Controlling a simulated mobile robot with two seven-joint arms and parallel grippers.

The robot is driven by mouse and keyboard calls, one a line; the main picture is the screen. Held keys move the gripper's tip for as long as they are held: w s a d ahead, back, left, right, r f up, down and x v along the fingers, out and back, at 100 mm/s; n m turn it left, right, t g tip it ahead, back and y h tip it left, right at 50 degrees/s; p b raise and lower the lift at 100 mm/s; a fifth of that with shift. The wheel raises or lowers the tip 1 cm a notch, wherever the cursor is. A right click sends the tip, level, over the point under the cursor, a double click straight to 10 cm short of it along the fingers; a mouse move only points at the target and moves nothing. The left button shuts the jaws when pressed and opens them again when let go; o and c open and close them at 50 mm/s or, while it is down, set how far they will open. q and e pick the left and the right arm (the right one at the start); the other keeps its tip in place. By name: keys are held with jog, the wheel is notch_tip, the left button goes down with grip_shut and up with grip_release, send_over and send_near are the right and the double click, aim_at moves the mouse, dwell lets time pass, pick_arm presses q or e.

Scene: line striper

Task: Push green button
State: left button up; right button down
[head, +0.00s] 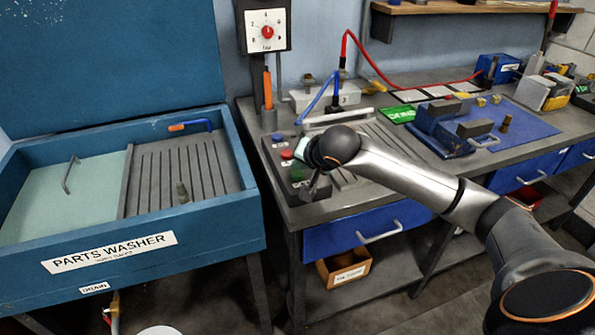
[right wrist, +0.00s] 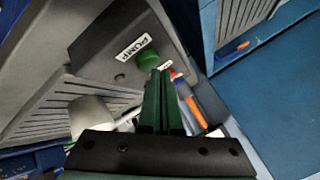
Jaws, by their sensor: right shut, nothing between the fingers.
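The green button (head: 296,174) is at the near end of a dark control box (head: 272,160) on the bench's left edge. In the right wrist view the green button (right wrist: 148,61) is beside a PUMP label (right wrist: 133,47). My right gripper (head: 314,188) is over the near part of the box, its fingers pointing down. In the right wrist view its fingers (right wrist: 160,75) are shut together and empty. Their tips appear right beside the button; I cannot tell whether they touch it. My left gripper is not in view.
A red button (head: 286,155) and a blue one (head: 276,138) are farther back on the box. A blue parts washer (head: 200,220) stands left of the bench. A blue mat (head: 530,125) with metal parts lies to the right.

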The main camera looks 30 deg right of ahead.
aim_at(299, 176)
jog(key=shift+f, duration=0.45)
dwell(0.4)
jog(key=shift+r, duration=0.1)
jog(key=shift+r+p, duration=0.8)
jog(key=shift+p, duration=0.3)
notch_tip(299, 176, up, 4)
jog(key=p, duration=0.5)
jog(key=shift+r, duration=1)
dwell(0.3)
